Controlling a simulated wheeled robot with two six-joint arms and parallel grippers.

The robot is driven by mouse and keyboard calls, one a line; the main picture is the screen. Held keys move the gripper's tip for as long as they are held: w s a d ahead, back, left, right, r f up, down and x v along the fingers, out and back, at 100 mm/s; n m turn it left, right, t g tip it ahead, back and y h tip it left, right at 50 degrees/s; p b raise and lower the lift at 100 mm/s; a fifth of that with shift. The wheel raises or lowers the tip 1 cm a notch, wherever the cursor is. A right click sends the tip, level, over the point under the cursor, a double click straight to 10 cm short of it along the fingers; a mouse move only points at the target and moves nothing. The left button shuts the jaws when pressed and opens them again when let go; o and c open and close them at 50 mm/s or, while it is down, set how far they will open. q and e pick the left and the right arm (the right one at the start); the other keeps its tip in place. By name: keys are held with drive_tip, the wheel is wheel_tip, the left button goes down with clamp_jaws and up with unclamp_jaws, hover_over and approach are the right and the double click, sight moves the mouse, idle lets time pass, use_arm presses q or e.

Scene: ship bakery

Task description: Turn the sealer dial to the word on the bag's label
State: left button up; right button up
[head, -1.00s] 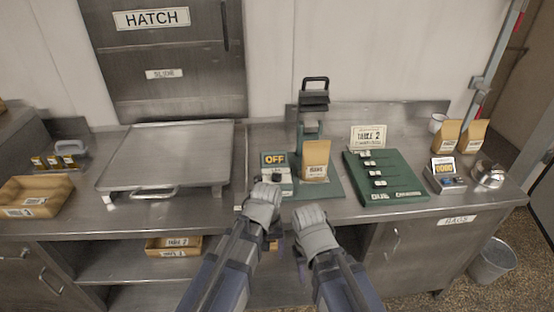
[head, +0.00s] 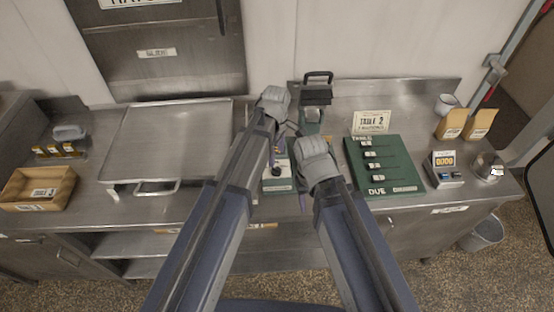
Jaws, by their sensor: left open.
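The sealer (head: 318,92) stands at the back middle of the counter, with its dark head and handle on a green post. Its pale control box (head: 279,186) sits in front, with a dark round part on it that looks like the dial (head: 277,171). My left gripper (head: 278,156) is open and points down over this box, its fingers partly hidden by my forearm. I cannot tell whether it touches the dial. The box's display is hidden. My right gripper (head: 306,190) is just right of the box; its wrist covers the paper bag's place, so the bag and its label are hidden.
Two paper bags (head: 453,124), a small display box (head: 446,178) and a metal pot (head: 488,167) stand farther right. A large metal tray (head: 178,130) fills the left.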

sight(276, 168)
use_arm(q)
drive_tip(key=shift+f, duration=0.1)
wheel_tip(276, 168, down, 8)
drive_tip(key=b, duration=0.8)
drive_tip(key=shift+r, duration=0.2)
clamp_jaws()
